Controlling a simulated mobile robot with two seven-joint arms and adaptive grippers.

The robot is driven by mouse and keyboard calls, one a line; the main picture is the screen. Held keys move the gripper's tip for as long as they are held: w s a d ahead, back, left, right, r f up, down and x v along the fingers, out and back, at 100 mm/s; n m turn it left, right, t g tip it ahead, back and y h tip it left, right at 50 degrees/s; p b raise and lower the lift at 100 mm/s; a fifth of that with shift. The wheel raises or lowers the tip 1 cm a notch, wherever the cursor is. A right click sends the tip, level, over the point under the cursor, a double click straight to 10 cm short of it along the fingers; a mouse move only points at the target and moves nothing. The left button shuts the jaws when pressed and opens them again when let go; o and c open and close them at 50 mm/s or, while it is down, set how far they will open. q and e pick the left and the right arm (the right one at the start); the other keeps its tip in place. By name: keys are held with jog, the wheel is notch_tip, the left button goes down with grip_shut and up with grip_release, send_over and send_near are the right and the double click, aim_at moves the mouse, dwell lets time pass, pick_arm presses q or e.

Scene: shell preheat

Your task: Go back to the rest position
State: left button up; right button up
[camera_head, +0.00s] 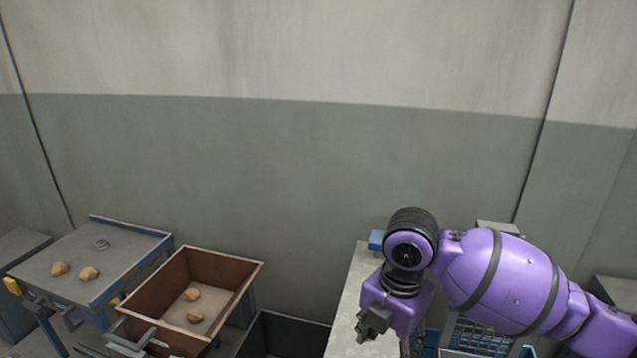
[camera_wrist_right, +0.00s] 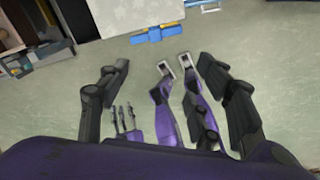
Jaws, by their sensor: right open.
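My right arm comes in from the right in the head view, bent over the pale worktop. Its gripper (camera_head: 372,325) hangs low at the worktop's near part; its fingers are small and partly hidden there. In the right wrist view the two black fingers of my right gripper (camera_wrist_right: 166,66) are spread apart, with nothing held between them. Purple parts with grey ends show beyond the fingers, over the floor; I cannot tell exactly what they are. My left gripper does not show in the head view.
A pale worktop (camera_head: 346,312) stands beneath my right arm, with a blue basket (camera_head: 478,337) beside it. A grey-topped table (camera_head: 130,238) at left carries more lumps (camera_head: 88,273) and a ring (camera_head: 101,244). A wall closes the back.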

jog(key=s+a+f+m+t+y, duration=0.1)
jog(key=a+f+m+t+y, duration=0.15)
jog(key=f+m, duration=0.6)
jog(key=s+a+f+m+t+y, duration=0.2)
jog(key=a+f+m+y, duration=0.3)
jog(key=f, duration=0.7)
jog(key=s+d+f+m+t+h, duration=0.2)
jog(key=s+d+f+m+h, duration=0.1)
jog(key=s+d+f+m, duration=0.2)
jog(key=s+d+f+m+t+h, duration=0.2)
jog(key=s+d+f+m+h, duration=0.2)
jog(key=s+d+m, duration=0.4)
jog(key=shift+s+d+f, duration=0.6)
jog(key=shift+s+f, duration=0.15)
jog(key=shift+s, duration=0.2)
